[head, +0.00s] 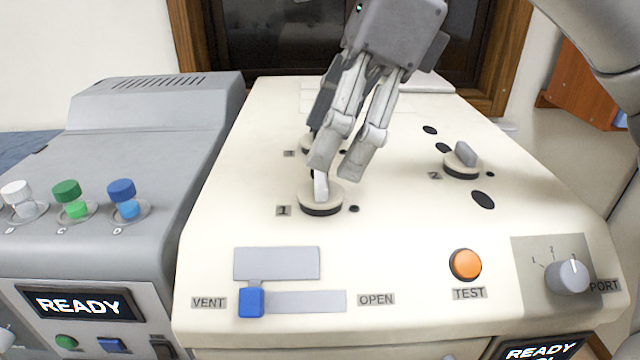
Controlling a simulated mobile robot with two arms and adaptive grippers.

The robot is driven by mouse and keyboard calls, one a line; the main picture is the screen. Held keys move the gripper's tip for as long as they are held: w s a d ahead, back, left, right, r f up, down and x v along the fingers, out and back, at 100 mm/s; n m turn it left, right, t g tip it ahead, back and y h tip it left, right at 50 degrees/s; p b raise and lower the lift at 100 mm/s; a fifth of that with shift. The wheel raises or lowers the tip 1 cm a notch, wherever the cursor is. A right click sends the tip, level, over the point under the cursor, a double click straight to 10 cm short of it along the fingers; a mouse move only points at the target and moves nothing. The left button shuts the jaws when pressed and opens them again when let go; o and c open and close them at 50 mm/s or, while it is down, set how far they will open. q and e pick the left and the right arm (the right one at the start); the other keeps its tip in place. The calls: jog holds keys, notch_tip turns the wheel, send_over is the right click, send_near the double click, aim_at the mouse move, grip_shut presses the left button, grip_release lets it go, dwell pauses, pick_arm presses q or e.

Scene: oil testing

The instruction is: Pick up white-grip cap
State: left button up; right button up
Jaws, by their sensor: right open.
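The white-grip cap (320,201) sits flat on the cream machine by the label 1. It is a round disc with a dark lower rim and an upright pale grip. My right gripper (337,169) comes down from above, its two fingers a little apart. Its fingertips are at the top of the pale grip, with the left one close to it or overlapping it in the picture. I cannot tell if they touch. Nothing is held. My left gripper is out of view.
A second cap (463,163) with a grey grip sits by label 2. Another disc behind my fingers is mostly hidden. An orange TEST button (466,264), a blue slider (251,302) and a PORT knob (568,276) are in front. Small coloured-cap vials stand on the grey machine (150,140).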

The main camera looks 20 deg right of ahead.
aim_at(325, 177)
jog(key=shift+f, duration=0.4)
jog(key=p+x, duration=0.1)
jog(key=x, duration=0.2)
jog(key=shift+s+d+f+p, duration=0.1)
jog(key=shift+s+d+p, duration=0.15)
jog(key=shift+p, duration=0.1)
jog(key=shift+w+a+f, duration=0.1)
jog(key=shift+f, duration=0.25)
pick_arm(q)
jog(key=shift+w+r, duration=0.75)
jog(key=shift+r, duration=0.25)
pick_arm(e)
jog(key=shift+w+a+f, duration=0.1)
jog(key=shift+a+f, duration=0.05)
jog(key=shift+f, duration=0.05)
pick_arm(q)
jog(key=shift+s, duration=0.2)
pick_arm(e)
jog(key=c, duration=0.8)
